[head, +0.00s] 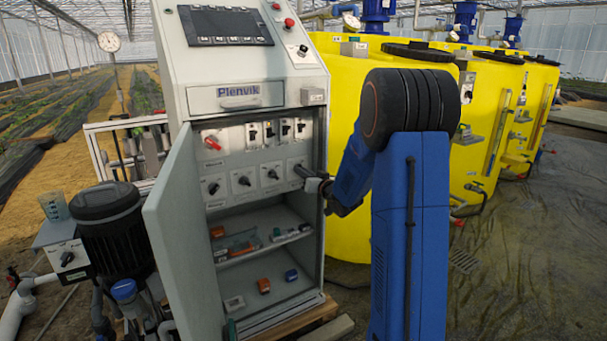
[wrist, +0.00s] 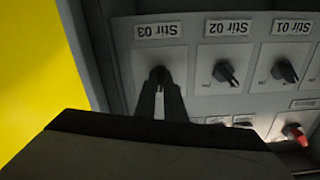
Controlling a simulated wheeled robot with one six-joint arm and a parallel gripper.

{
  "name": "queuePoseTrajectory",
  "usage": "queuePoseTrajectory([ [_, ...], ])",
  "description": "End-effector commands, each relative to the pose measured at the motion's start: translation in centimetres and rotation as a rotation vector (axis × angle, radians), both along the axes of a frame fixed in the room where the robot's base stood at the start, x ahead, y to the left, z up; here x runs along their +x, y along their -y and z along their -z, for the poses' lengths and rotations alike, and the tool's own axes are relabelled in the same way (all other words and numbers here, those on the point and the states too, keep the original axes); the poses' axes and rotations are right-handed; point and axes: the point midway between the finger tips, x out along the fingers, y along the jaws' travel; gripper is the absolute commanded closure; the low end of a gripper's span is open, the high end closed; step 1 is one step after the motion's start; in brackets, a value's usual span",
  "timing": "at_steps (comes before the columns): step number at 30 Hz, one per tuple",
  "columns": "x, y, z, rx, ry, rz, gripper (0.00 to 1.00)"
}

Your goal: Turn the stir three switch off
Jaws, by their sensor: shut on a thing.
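The stir three switch is a dark rotary knob (wrist: 158,75) on a pale plate labelled "Stir 03", which appears upside down at the left of the wrist view. My gripper (wrist: 160,95) is shut on this knob, with its dark fingers along the knob's sides. In the head view my gripper (head: 302,172) reaches the right end of the lower switch row inside the open cabinet and hides most of this knob. The knob's exact pointer angle is hard to read behind the fingers.
The Stir 02 knob (wrist: 226,74) and Stir 01 knob (wrist: 286,71) sit close beside it. A red handle (head: 212,142) is higher on the panel. The open cabinet door (head: 184,240) stands left. Yellow tanks (head: 345,210) stand close on the right.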

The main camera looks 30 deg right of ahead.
Motion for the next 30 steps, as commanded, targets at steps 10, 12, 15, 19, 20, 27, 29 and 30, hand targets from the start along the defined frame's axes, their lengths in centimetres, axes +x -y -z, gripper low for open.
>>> queuePoseTrajectory([
  [10, -0.04, 0.0, 0.08, -0.326, 0.01, 0.001, 1.0],
  [12, -0.04, -0.01, 0.09, -0.392, 0.011, 0.001, 1.0],
  [15, -0.04, -0.01, 0.09, -0.487, 0.014, 0.001, 1.0],
  [19, -0.04, -0.02, 0.1, -0.607, 0.019, 0.0, 1.0],
  [20, -0.04, -0.02, 0.1, -0.634, 0.02, 0.0, 1.0],
  [27, -0.05, -0.03, 0.13, -0.82, 0.026, 0.0, 1.0],
  [29, -0.05, -0.03, 0.13, -0.856, 0.027, 0.0, 1.0],
  [30, -0.05, -0.03, 0.13, -0.879, 0.028, 0.0, 1.0],
])
